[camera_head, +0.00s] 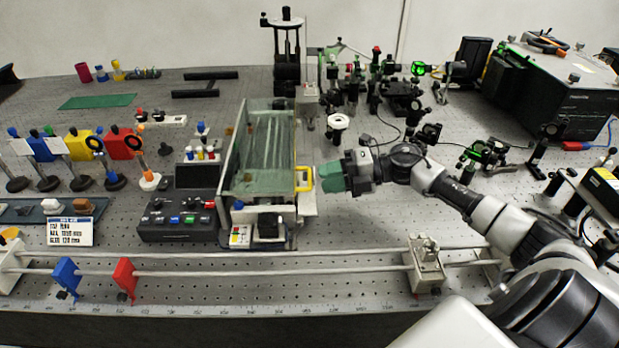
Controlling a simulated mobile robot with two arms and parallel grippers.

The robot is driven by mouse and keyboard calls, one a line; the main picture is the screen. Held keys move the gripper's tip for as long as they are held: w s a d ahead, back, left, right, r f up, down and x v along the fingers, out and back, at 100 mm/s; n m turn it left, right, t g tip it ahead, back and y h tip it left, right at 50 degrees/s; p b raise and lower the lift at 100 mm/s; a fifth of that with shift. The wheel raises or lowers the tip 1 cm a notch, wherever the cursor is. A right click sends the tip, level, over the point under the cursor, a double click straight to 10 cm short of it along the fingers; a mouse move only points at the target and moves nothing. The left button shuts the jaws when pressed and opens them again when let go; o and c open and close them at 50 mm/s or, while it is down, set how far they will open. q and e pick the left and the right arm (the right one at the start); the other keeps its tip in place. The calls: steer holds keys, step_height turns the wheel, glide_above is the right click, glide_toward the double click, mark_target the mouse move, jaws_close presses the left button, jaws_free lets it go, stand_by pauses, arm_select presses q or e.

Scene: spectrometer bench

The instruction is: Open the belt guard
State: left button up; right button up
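The belt guard appears to be the clear greenish panel (268,150) on a long pale-framed unit in the middle of the bench. A yellow handle (304,179) is on the unit's right side. The panel seems to lie over the unit, but I cannot tell for sure whether it is closed. My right gripper (325,178), with green fingers, is just right of the yellow handle and points left at it. A small gap seems to separate them. Its fingers look like one block, so their opening cannot be judged. My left gripper is not in view.
A black control box (180,216) with coloured knobs stands left of the unit. A rail (200,266) with blue and red holders runs along the front. Small optics (338,122) stand behind my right gripper.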

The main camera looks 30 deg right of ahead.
mark_target(310, 180)
steer(key=shift+p+x, duration=0.4)
steer(key=shift+x, duration=1.95)
steer(key=shift+d, duration=0.1)
steer(key=shift+f, duration=0.1)
steer(key=shift+c, duration=0.2)
jaws_close()
